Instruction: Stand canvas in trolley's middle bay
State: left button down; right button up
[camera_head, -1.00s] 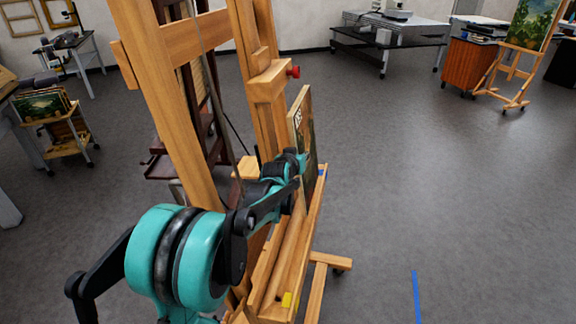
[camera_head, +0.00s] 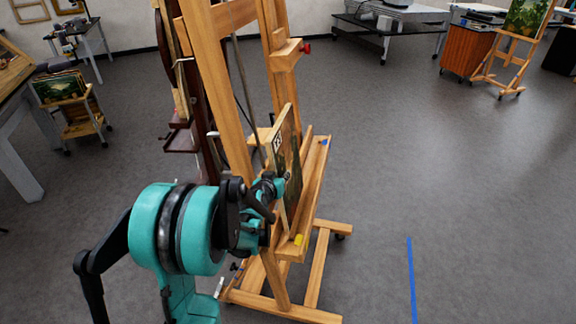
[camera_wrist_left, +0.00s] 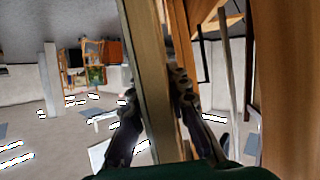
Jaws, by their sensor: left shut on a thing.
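The canvas (camera_head: 290,165), a small panel with a dark painted face and pale edges, stands nearly upright at the ledge of a wooden easel (camera_head: 315,185). I cannot tell whether its lower edge touches the ledge. My left gripper (camera_head: 270,190) is shut on its near side edge. In the left wrist view the fingers of my left gripper (camera_wrist_left: 157,100) lie on both sides of the canvas edge (camera_wrist_left: 148,70). The wooden trolley (camera_head: 82,130) stands at the far left with several canvases (camera_head: 60,88) in its top; its middle bay is not clear. My right gripper is out of view.
The easel's tall posts rise close beside my left arm. A dark easel (camera_head: 180,140) stands behind it. A table (camera_head: 15,85) is at the left edge, near the trolley. An orange cabinet (camera_head: 466,55) and another easel (camera_head: 500,70) stand far right. The right floor is open.

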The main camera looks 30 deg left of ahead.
pick_arm(q)
jog(key=shift+s+f, duration=0.1)
jog(key=shift+s, duration=0.25)
jog(key=shift+f, duration=0.15)
jog(key=shift+w+a+f+b, duration=0.1)
jog(key=shift+a+f+b, duration=0.15)
jog(key=shift+f+b, duration=0.15)
jog(key=shift+a+f+b, duration=0.35)
jog(key=shift+f+b, duration=0.05)
jog(key=shift+f, duration=0.3)
jog(key=c, duration=1.4)
grip_release()
jog(key=shift+o, duration=0.2)
jog(key=shift+s, duration=0.2)
jog(key=v, duration=1.2)
